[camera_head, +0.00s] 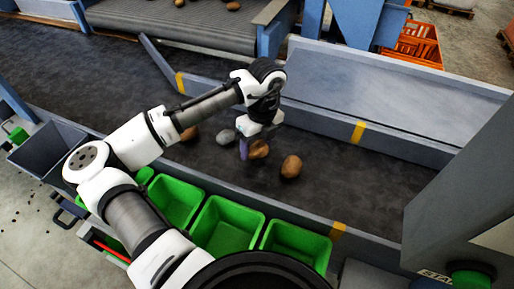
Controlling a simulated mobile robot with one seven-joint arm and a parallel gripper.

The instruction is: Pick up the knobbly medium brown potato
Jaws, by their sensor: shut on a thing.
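My gripper (252,144) is low over the dark belt near its middle. It is shut on a brown potato (259,150), which shows just beneath the jaws. A purple upright part shows at the left side of the jaws. The far side of the potato is hidden, and I cannot tell whether it touches the belt. Another brown potato (291,166) lies to the right, apart from the gripper. A third brown potato (189,134) lies to the left, partly behind my arm. The knobbles are too small to make out.
A grey stone-like lump (226,137) lies close left of the gripper on the belt (350,185). Green bins (228,226) line the near side. A raised grey guard (390,100) runs along the far side. A grey machine housing stands at right. The belt's right part is clear.

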